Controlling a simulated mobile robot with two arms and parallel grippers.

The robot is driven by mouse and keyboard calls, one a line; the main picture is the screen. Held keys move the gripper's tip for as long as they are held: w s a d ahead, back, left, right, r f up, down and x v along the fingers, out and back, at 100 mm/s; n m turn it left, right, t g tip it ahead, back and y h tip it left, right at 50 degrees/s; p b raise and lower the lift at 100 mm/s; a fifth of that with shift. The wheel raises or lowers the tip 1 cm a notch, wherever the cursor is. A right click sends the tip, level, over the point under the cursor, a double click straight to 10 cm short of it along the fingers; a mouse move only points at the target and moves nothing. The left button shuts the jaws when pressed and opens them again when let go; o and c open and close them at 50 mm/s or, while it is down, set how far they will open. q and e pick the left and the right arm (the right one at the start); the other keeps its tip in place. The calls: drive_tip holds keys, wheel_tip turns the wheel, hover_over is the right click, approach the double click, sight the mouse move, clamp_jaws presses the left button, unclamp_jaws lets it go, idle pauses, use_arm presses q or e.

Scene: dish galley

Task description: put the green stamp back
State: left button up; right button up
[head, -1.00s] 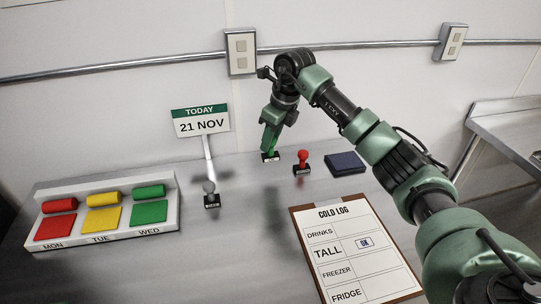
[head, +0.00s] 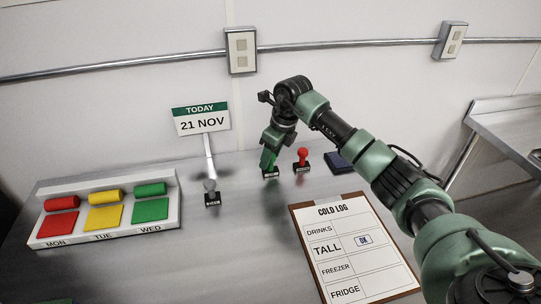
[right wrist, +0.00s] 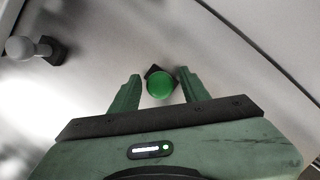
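The green stamp (head: 268,160) stands upright on the counter, its dark base beside the red stamp (head: 303,156). My right gripper (head: 269,158) is right over it, pointing down. In the right wrist view the green round knob (right wrist: 160,84) sits between the two fingers of my right gripper (right wrist: 160,88). A narrow gap shows on each side of the knob, so the fingers are open around it. In the head view the fingers hide part of the stamp's handle. My left gripper is out of view.
A grey stamp (head: 211,192) stands left, by the date sign (head: 202,121). A dark blue pad (head: 338,163) is partly hidden behind my right arm. The clipboard (head: 296,207) lies in front. A white rack (head: 172,216) with coloured rolls and pads stands left.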

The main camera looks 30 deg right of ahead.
drive_tip(key=shift+r, duration=0.1)
drive_tip(key=b+v, duration=0.1)
drive_tip(key=v, duration=1.1)
drive_tip(key=shift+b, duration=0.3)
drive_tip(key=shift+r, duration=0.1)
